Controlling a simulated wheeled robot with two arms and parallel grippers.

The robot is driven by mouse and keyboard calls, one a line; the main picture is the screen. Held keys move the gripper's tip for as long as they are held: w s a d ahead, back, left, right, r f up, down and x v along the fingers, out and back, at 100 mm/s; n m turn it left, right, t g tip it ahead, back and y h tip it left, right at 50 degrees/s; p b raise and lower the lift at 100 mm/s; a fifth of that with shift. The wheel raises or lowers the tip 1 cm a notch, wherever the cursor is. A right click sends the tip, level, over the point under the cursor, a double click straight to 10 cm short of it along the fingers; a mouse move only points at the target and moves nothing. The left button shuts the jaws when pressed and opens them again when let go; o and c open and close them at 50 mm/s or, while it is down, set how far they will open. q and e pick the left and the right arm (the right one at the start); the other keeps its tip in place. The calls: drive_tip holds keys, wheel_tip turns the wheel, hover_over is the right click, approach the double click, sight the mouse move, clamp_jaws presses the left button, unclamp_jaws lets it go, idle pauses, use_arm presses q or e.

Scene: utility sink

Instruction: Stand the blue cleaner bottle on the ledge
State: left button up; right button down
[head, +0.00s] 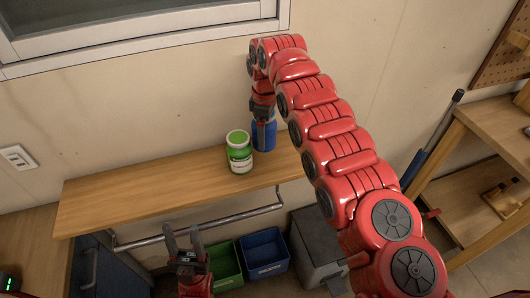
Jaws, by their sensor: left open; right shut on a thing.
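The blue cleaner bottle (264,137) is upright over the back right part of the wooden ledge (130,194), near the wall. My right gripper (263,110) comes down from above and is shut on the bottle's upper part, which it hides. Whether the bottle's base touches the ledge I cannot tell. My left gripper (184,238) is open and empty, in front of the ledge and pointing up.
A white and green jar with a green lid (239,153) stands on the ledge, just left of the bottle. A metal rail (200,226) runs along the front. Green (225,264) and blue (263,253) bins sit below. The ledge's left half is clear.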

wheel_tip(320, 180, down, 2)
drive_tip(key=shift+s, duration=0.1)
wheel_tip(320, 180, down, 3)
drive_tip(key=shift+f+p, duration=0.15)
drive_tip(key=shift+p, duration=0.6)
drive_tip(key=shift+f, duration=0.1)
drive_tip(key=shift+f, duration=0.15)
unclamp_jaws()
